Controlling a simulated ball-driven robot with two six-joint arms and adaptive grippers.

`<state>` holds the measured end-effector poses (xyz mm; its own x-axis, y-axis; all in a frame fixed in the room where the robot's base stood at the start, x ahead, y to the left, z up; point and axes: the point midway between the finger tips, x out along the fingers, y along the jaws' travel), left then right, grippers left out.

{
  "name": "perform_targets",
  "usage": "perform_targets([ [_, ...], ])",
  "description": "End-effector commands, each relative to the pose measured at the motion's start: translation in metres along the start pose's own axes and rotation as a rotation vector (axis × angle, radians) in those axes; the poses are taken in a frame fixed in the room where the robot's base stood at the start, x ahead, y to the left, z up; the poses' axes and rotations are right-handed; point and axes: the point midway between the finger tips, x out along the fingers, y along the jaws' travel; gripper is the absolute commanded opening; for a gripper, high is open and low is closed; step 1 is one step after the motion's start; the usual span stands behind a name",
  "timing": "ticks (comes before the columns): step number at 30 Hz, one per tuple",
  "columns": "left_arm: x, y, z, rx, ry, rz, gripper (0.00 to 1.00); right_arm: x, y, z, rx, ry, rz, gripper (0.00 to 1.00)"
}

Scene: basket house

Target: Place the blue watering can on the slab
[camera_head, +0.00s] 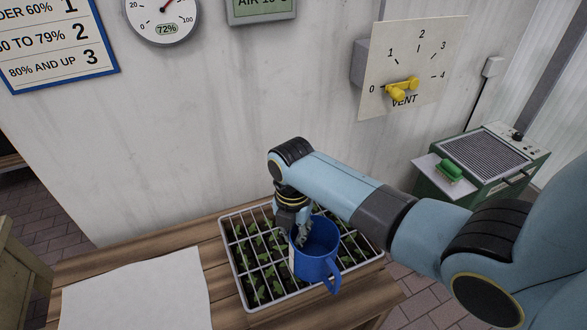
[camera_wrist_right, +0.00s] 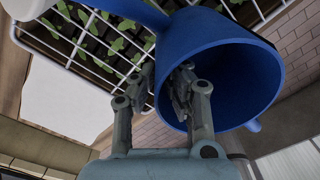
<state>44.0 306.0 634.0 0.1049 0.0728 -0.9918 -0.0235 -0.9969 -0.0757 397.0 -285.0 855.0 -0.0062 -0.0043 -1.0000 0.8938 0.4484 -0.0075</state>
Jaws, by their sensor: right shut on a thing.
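The blue watering can (camera_head: 318,258) is above the seedling tray, its open top facing up toward the head camera and its handle toward the front right. My right gripper (camera_head: 301,232) is shut on the can's wall at the rim. In the right wrist view, one finger of the gripper (camera_wrist_right: 165,92) is inside the blue can (camera_wrist_right: 235,60) and the other is outside. Whether the can's base touches the tray is hidden. A pale flat slab (camera_head: 140,293) lies on the wooden table to the left of the tray. My left gripper is out of view.
The white-gridded seedling tray (camera_head: 240,290) holds several green plants on the wooden table (camera_head: 215,285). The slab's top is bare. A wall stands close behind, with a vent dial (camera_head: 403,88). A green machine (camera_head: 490,160) stands at the right.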

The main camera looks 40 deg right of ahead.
Motion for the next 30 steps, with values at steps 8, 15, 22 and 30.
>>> perform_targets([
  [8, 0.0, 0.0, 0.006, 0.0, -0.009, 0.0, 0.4, 0.0, -0.001, 0.0, 0.0, 0.001, -0.001, 0.31],
  [15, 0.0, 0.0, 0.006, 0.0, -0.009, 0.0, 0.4, -0.001, 0.0, 0.0, 0.0, 0.0, 0.0, 0.31],
  [22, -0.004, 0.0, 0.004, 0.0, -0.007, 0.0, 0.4, -0.031, 0.0, 0.0, -0.001, -0.002, 0.002, 0.31],
  [30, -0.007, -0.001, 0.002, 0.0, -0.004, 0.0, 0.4, -0.091, 0.001, 0.0, 0.0, -0.001, 0.003, 0.31],
])
